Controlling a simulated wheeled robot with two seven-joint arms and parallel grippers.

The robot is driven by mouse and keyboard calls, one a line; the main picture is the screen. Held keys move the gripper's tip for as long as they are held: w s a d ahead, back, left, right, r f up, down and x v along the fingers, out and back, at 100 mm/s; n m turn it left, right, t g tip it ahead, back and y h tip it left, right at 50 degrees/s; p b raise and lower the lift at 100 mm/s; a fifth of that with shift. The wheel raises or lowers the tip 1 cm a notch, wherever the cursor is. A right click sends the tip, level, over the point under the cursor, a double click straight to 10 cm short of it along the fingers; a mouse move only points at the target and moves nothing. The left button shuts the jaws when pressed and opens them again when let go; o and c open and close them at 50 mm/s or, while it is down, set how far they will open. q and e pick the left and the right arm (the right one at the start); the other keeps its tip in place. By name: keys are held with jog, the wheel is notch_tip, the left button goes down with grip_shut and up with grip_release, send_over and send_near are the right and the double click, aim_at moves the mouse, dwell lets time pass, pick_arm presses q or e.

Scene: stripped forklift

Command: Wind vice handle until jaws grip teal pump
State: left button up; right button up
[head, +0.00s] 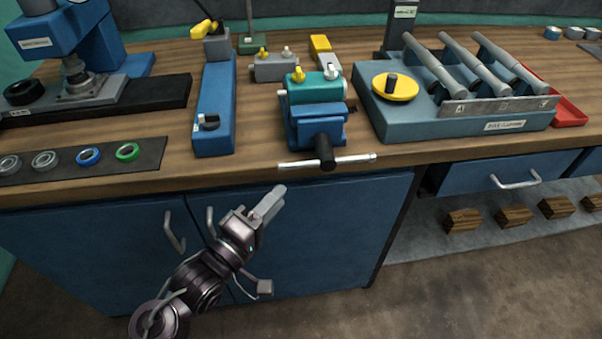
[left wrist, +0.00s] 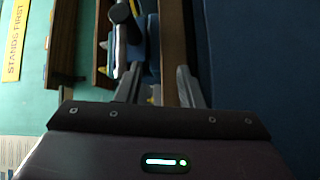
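The blue vice (head: 318,132) stands at the bench's front edge in the head view. The teal pump (head: 314,88), with a yellow knob and a metal fitting on top, sits upright at its jaws. I cannot tell whether the jaws touch it. The vice handle is a silver bar (head: 352,160) through a black hub (head: 325,154), lying about level in front of the edge. My left gripper (head: 276,196) is below and left of the handle, apart from it, before the cabinet doors. Its two fingers show apart and empty in the left wrist view (left wrist: 160,90). My right gripper is out of view.
Left of the vice is a long blue block (head: 214,110); right is a blue-grey fixture (head: 450,115) with a yellow wheel and bars. Several rings lie on a dark mat (head: 90,160). Cabinet doors (head: 330,230) with handles stand below; an open drawer (head: 510,178) is at right.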

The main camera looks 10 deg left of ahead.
pick_arm(q)
jog(key=h, duration=0.1)
send_near(301, 162)
jog(key=w+d+f, duration=0.1)
jog(key=w, duration=0.1)
jog(key=shift+t, duration=0.3)
jog(key=x, duration=0.8)
jog(key=shift+s+d+p, duration=0.1)
jog(key=shift+p, duration=0.2)
grip_shut()
